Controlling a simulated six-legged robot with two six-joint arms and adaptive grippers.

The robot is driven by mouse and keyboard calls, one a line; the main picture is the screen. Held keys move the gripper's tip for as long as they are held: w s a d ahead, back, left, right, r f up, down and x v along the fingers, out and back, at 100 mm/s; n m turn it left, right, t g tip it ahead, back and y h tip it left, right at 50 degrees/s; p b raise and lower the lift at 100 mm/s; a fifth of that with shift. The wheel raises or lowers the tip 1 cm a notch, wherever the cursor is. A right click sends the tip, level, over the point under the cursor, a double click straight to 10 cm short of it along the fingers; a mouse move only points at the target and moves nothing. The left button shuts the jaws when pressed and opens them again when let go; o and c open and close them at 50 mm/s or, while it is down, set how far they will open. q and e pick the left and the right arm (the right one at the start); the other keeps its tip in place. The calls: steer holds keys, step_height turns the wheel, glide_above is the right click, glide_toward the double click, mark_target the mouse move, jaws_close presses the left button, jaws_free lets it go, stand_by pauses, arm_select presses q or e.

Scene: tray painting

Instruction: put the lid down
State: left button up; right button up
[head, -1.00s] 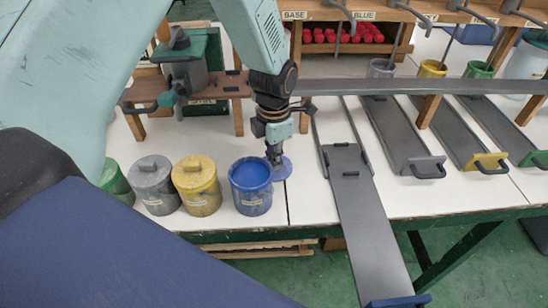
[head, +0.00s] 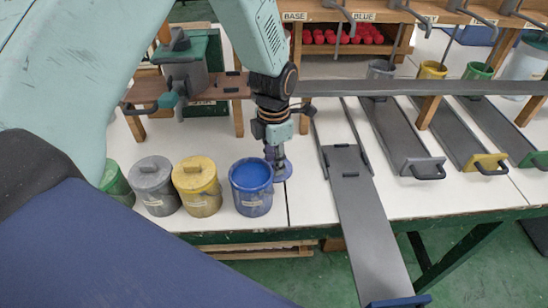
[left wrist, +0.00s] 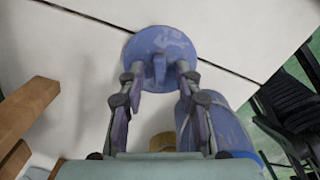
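The round blue lid (head: 284,171) lies flat on the white table, just right of the open blue paint pot (head: 251,190). In the left wrist view the lid (left wrist: 158,40) shows its worn blue top and its small grip. My left gripper (head: 276,157) points down over the lid. In the left wrist view its fingers (left wrist: 160,74) stand apart on both sides of the grip, with gaps visible, so it is open. In the head view the gripper hides part of the lid. My right gripper is not in view.
Lidded yellow (head: 199,190), grey (head: 155,189) and green (head: 116,183) pots stand left of the blue pot. A long grey tray (head: 367,220) reaches past the table's front edge on the right. A wooden rack (head: 300,30) stands behind.

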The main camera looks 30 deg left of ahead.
arm_select(q)
step_height(320, 180, up, 12)
steer(key=p, duration=0.2)
steer(key=shift+r+p, duration=0.2)
steer(key=shift+p, duration=0.15)
steer(key=shift+f, duration=0.1)
stand_by(0.3)
